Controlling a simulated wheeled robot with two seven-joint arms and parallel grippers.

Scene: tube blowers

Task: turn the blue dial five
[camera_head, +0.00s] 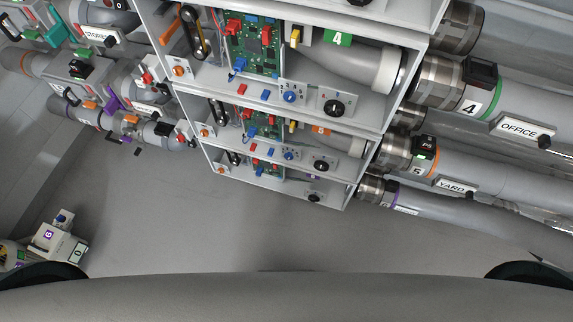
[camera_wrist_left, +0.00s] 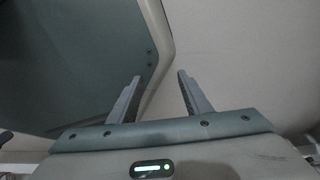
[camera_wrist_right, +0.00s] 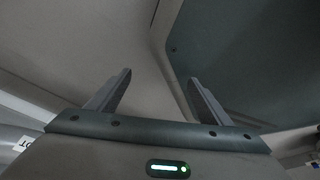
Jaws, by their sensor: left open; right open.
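In the head view, several stacked open grey shelves hold control panels. The middle one (camera_head: 262,148), with an orange tag (camera_head: 321,130), lines up with the orange-ringed pipe marked 5. Its blue dial (camera_head: 288,155) sits on the small panel, left of a black knob (camera_head: 323,165); its pointer setting is too small to read. The shelf above has a green 4 tag (camera_head: 337,38) and a similar blue dial (camera_head: 289,97). My left gripper (camera_wrist_left: 158,76) and right gripper (camera_wrist_right: 160,76) are open and empty in their wrist views, touching no dial. Neither shows in the head view.
Large grey pipes run right, with OFFICE (camera_head: 522,130) and YARD (camera_head: 457,187) labels. More pipes and fittings (camera_head: 90,110) stand at left. A small box with a purple 6 tag (camera_head: 48,234) is at lower left. The floor (camera_head: 200,230) before the shelves is clear.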

